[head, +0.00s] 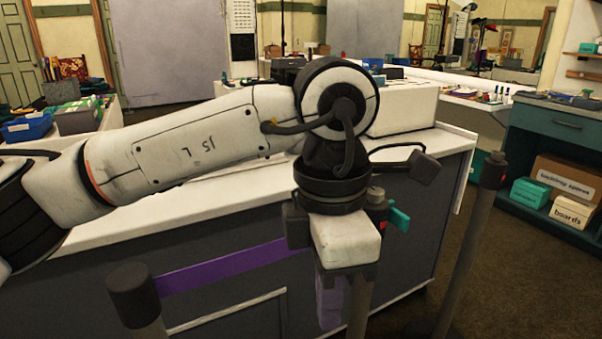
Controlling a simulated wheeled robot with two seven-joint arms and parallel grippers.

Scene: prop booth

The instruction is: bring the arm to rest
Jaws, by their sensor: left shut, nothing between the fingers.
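My left arm reaches in from the left, and its wrist bends downward near the middle of the head view. My left gripper (345,268) hangs below the wrist, pointing down, in front of the grey side of a white-topped counter (225,205). It is shut and holds nothing. Its fingertips are hard to make out against the dark post and purple band behind. My right gripper does not show.
A purple barrier belt (235,268) runs from a dark-capped post (135,290) to behind my left gripper. Another post (470,240) leans at the right. A teal cabinet (560,125) stands far right, with boxes (568,178) below. Carpet shows between post and cabinet.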

